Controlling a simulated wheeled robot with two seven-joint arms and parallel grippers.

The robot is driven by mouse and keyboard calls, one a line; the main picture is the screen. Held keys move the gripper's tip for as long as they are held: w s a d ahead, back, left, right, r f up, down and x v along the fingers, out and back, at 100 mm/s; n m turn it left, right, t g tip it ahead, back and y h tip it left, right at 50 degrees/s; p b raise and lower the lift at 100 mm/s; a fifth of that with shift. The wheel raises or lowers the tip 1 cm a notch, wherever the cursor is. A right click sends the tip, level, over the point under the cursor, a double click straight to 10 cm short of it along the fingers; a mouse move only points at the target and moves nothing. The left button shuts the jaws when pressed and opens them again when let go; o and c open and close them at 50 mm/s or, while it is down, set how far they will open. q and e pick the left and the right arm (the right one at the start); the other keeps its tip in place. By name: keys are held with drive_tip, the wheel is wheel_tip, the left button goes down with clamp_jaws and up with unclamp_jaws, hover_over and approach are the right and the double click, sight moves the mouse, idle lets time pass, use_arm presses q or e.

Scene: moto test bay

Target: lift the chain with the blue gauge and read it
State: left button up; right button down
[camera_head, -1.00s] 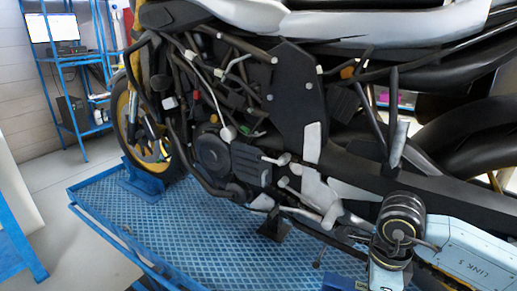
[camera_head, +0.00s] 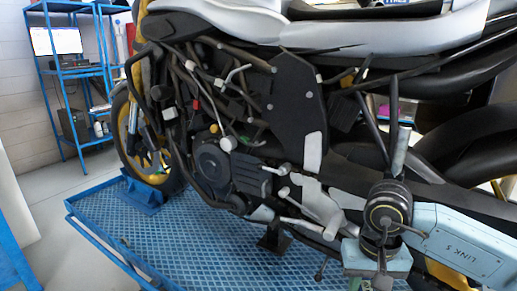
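The motorcycle (camera_head: 292,110) stands on the blue lift platform (camera_head: 215,240), its front wheel to the left. My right arm (camera_head: 450,240) comes in from the right, low in front of the rear part of the bike. Its dark wrist joint (camera_head: 388,208) is beside the swingarm area, and the link below it runs to the bottom edge. The fingers of my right gripper do not show. My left gripper is not in view. I cannot make out the blue gauge. I cannot pick out the chain either; my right arm covers part of the lower rear of the bike.
A blue shelf rack (camera_head: 75,75) with a monitor (camera_head: 56,40) stands at the back left. A blue frame (camera_head: 12,250) is at the left edge. Footpeg and lever parts (camera_head: 312,205) stick out near my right arm. Grey floor (camera_head: 55,185) is clear left of the platform.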

drive_tip(key=shift+w+r+n, duration=0.1)
drive_tip(key=shift+n, duration=0.6)
idle(0.7)
